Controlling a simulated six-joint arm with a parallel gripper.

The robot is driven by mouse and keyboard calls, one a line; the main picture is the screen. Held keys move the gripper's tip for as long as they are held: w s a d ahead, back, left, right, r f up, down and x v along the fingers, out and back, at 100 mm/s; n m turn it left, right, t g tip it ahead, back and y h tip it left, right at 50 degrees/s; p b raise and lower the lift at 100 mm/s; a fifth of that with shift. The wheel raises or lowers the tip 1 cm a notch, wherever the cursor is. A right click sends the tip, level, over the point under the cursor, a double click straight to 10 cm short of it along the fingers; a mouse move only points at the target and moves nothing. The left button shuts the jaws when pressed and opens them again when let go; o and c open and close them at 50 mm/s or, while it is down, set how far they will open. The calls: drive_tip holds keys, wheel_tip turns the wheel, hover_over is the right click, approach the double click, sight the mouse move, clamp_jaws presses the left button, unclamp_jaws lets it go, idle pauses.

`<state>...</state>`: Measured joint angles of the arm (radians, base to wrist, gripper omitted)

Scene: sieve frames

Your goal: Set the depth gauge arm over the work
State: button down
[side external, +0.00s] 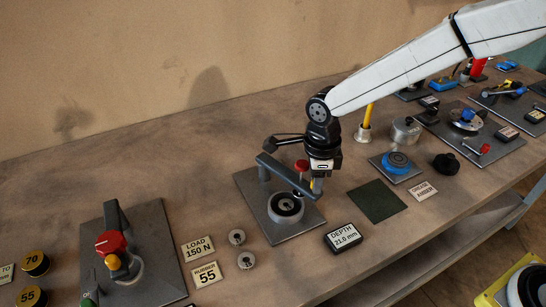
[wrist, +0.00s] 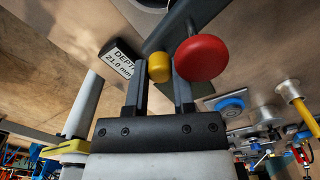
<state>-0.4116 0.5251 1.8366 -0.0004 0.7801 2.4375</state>
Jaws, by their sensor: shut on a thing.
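The depth gauge stands on a grey base plate (side external: 264,226). Its dark arm (side external: 285,175) runs from a post at the back left towards my gripper (side external: 316,187). A red knob (side external: 301,165) sits on the arm; it looks large in the wrist view (wrist: 201,58). My gripper (wrist: 160,76) is shut on the yellow knob (wrist: 159,66) at the arm's end. The round work (side external: 286,206), a dark ring with a pale centre, sits on the plate, just below and left of my fingertips. Whether the arm is centred over it I cannot tell.
A block reading DEPTH 21.0 mm (side external: 343,238) lies right of the plate, near the front edge. A dark green mat (side external: 377,201) and a blue round piece (side external: 397,163) are further right. A fixture with a red knob (side external: 111,242) stands left.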

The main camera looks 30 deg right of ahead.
drive_tip(key=shift+s+a+m, duration=0.2)
drive_tip(key=shift+a+m, duration=0.7)
drive_tip(key=shift+a, duration=0.35)
drive_tip(key=shift+s+a+m, duration=0.15)
drive_tip(key=shift+a+m, duration=0.75)
drive_tip(key=shift+a, duration=0.35)
drive_tip(key=shift+c, duration=2.2)
unclamp_jaws()
drive_tip(key=shift+r, duration=0.15)
wheel_tip(320, 180, up, 8)
drive_tip(key=shift+f, duration=0.2)
drive_tip(key=shift+d, duration=0.15)
